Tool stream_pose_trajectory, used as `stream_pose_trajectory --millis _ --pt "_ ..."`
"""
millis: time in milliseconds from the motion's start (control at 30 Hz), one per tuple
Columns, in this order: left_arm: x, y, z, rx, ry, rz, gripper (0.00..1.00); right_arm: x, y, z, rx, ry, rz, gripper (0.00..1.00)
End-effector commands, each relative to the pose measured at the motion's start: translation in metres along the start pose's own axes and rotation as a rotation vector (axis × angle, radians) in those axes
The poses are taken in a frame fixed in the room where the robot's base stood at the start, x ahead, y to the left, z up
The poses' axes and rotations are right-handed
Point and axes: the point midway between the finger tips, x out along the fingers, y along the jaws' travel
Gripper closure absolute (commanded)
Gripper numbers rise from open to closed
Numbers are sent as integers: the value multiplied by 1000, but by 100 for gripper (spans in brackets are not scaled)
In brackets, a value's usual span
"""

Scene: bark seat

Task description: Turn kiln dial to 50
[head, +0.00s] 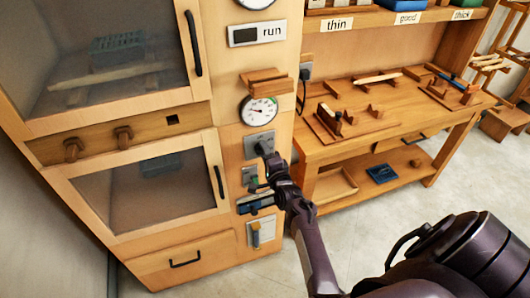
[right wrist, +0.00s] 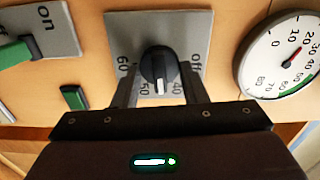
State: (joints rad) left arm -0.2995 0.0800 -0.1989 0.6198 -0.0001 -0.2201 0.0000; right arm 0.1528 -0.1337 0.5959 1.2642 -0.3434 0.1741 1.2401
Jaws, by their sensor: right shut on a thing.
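The kiln dial (right wrist: 158,68) is a black knob with a white pointer line on a grey plate (right wrist: 203,30), marked off, 40, 50 and 60. In the right wrist view its white line points between the 40 and the 50. My right gripper (right wrist: 160,78) has one finger on each side of the knob and is shut on it. In the head view the dial's grey plate (head: 254,138) shows on the kiln's front panel, with my right gripper (head: 266,158) against it, partly hiding the knob. My left gripper is not in view.
A round gauge (head: 259,110) with a red needle (right wrist: 293,57) is near the dial. A green switch (right wrist: 14,52) marked on and a green button (right wrist: 74,97) are on its other side. A wooden workbench (head: 385,125) with tools stands to the right.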

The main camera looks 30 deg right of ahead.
Motion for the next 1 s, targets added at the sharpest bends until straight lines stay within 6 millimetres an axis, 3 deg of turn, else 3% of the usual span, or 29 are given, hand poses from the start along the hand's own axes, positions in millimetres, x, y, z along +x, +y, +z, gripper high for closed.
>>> stream_pose_trajectory --millis 500,1000 --pt "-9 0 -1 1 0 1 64 0 3 1 431 1 4 84" --pt "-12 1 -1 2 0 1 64 -1 4 1 583 1 4 84"
